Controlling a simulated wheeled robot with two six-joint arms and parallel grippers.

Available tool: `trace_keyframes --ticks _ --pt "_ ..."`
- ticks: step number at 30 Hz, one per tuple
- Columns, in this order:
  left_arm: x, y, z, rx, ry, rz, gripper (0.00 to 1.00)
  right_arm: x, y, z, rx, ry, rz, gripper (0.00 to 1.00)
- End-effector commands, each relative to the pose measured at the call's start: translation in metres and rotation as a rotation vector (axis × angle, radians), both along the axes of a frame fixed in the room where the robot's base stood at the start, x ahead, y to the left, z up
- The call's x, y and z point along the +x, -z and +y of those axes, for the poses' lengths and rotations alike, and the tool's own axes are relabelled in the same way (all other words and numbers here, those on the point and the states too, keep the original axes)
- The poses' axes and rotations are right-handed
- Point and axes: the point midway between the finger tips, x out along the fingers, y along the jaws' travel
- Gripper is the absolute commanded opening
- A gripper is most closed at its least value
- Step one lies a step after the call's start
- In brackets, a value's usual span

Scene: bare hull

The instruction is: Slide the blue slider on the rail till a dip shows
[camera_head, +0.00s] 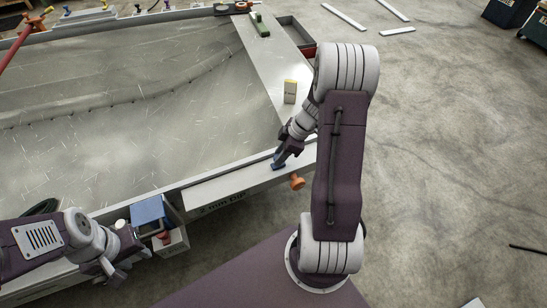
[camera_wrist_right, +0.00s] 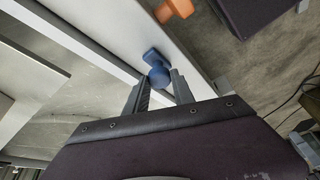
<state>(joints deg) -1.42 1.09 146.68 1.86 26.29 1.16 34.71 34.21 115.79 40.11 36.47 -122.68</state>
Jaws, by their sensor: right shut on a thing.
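The blue slider (camera_head: 278,164) sits on the pale rail (camera_head: 225,184) along the near edge of the metal table, close to the rail's right end. In the right wrist view the slider is a round blue knob (camera_wrist_right: 159,76) with a blue block beyond it. My right gripper (camera_head: 285,158) is shut on this knob, with one finger on each side; it also shows in the wrist view (camera_wrist_right: 160,85). My left gripper (camera_head: 113,277) is low at the left, away from the rail and empty; its finger opening is too small to judge. No dip can be made out.
An orange knob (camera_head: 296,182) sticks out from the front edge, right of the slider. A yellow and white block (camera_head: 290,92) stands on the right border strip. A blue box (camera_head: 148,212) is by the front edge at left. The floor at right is mostly clear.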

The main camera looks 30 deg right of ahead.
Motion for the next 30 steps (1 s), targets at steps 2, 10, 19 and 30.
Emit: trace_keyframes --ticks 2,10,19,30 --pt "0.000 0.000 0.000 0.000 0.000 0.000 0.36 0.001 -0.001 -0.001 -0.004 0.002 -0.002 0.00" --pt "0.000 0.000 0.000 0.000 0.000 0.000 0.36 0.001 0.000 0.000 -0.002 0.001 -0.002 0.51" --pt "0.000 -0.003 0.000 0.000 0.000 0.000 0.36 -0.001 -0.008 -0.002 -0.003 0.000 -0.002 0.51" --pt "0.000 -0.022 0.000 0.000 0.000 0.000 0.36 -0.017 -0.076 -0.025 -0.004 0.001 -0.003 0.51"
